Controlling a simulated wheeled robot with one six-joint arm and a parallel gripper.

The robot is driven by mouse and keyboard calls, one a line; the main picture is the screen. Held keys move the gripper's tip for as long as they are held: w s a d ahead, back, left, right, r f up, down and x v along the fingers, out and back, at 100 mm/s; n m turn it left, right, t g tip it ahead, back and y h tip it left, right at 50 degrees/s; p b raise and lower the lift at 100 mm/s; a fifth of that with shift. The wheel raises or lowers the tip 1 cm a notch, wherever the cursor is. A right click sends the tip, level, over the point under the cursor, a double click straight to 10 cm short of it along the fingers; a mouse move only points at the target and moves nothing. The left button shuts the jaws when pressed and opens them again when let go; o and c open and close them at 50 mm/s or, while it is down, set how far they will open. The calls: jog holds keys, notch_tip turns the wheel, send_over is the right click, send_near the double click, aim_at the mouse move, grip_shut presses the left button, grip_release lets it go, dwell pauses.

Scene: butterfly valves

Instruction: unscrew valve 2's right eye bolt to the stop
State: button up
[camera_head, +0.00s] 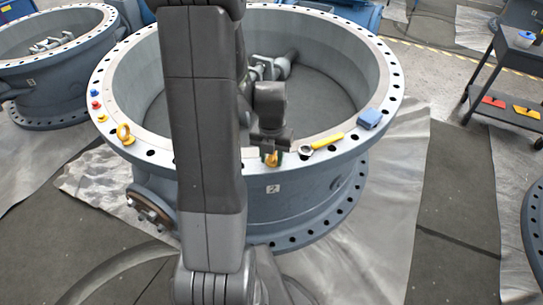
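Valve 2 (320,200) is the large grey-blue ring in the middle, with a small "2" plate (272,188) on its front wall. The right eye bolt (271,159) shows as a small yellow bit at the front flange, mostly covered by my gripper. My gripper (271,150) points down at it from above. I cannot tell whether its fingers are closed on the bolt or around it without touching. The left eye bolt (124,134) is yellow and stands upright on the flange at the left. My arm hides part of the rim between the two bolts.
A yellow-handled wrench (328,142) and a blue block (370,118) lie on the flange right of my gripper. Small red, blue and yellow pieces (97,105) sit on the left rim. Another valve (50,82) stands at left, a dark cart (515,60) at right.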

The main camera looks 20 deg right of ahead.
notch_tip(320, 180, up, 14)
jog(key=p, duration=0.2)
jog(key=shift+f, duration=0.1)
dwell(0.4)
notch_tip(320, 180, down, 14)
jog(key=m, duration=3.6)
